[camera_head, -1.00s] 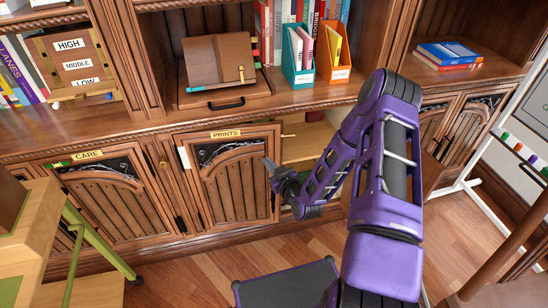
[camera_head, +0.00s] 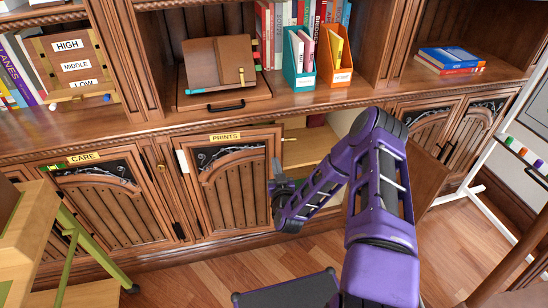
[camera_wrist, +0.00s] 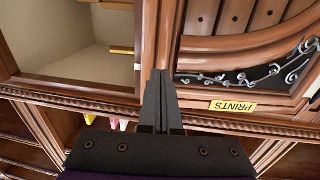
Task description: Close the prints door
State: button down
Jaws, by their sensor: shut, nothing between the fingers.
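The prints door (camera_head: 236,190) is a brown panelled wooden door with a yellow PRINTS label and dark scrollwork at its top. In the head view it looks nearly in line with the cabinet front; I cannot tell whether a small gap remains. My gripper (camera_head: 273,168) is at its right edge, in front of the open compartment. In the wrist view my gripper's closed fingers (camera_wrist: 161,78) lie along the door edge, with the PRINTS label (camera_wrist: 233,107) to their right. They hold nothing. Contact with the door cannot be told.
An open compartment (camera_head: 305,145) lies right of the door, and a brown panel (camera_head: 424,182) stands out beyond it. The CARE door (camera_head: 105,205) is to the left. A green-legged wooden piece (camera_head: 85,240) stands front left, a white stand (camera_head: 480,200) at right. Wooden floor shows between.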

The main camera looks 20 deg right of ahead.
aim_at(273, 150)
jog(key=shift+w+d, duration=0.15)
jog(key=shift+w, duration=0.95)
jog(key=shift+w+d, duration=0.15)
jog(key=shift+w, duration=0.9)
